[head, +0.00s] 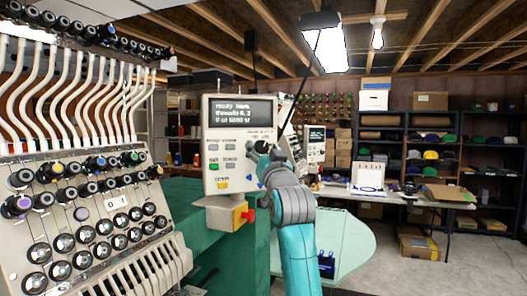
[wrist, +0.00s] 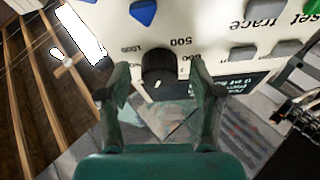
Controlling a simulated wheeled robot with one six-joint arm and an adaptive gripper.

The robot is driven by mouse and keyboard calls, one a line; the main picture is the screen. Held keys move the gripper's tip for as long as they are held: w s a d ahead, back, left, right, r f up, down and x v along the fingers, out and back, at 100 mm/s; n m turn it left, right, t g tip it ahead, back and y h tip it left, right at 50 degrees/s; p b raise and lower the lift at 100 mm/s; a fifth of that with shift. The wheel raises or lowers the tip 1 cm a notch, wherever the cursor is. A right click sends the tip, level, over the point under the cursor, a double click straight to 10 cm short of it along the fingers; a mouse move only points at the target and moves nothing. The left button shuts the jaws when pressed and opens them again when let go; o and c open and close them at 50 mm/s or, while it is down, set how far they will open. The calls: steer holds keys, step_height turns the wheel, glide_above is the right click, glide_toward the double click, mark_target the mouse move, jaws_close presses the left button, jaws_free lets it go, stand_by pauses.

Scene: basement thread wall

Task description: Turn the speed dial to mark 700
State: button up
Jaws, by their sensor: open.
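The speed dial (wrist: 157,64) is a small black round knob on the cream control panel (wrist: 195,18). In the wrist view it sits between the two fingers of my gripper (wrist: 158,74), which are apart, with a gap on each side. A small white line shows on the knob's lower edge. Printed marks 500 and 1000 show around it, upside down; others are partly covered by the fingers. I cannot read a 700 mark.
A blue button (wrist: 143,12) and grey buttons (wrist: 287,47) lie near the dial. A red stop knob on a yellow box (head: 239,215) hangs below the panel. A table (head: 395,195) is behind at right.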

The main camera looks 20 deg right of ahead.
steer(key=c, duration=1.1)
steer(key=shift+c, duration=0.2)
steer(key=shift+n+y, duration=0.4)
steer(key=shift+n, duration=0.2)
steer(key=n+y, duration=0.1)
steer(key=n, duration=0.2)
steer(key=n+y, duration=0.2)
steer(key=shift+d+n, duration=0.2)
steer(key=shift+n, duration=0.2)
steer(key=n+g+y, duration=0.1)
steer(key=n, duration=0.3)
steer(key=n+g+y, duration=0.1)
steer(key=n+y, duration=0.1)
steer(key=n, duration=0.1)
steer(key=shift+n, duration=0.4)
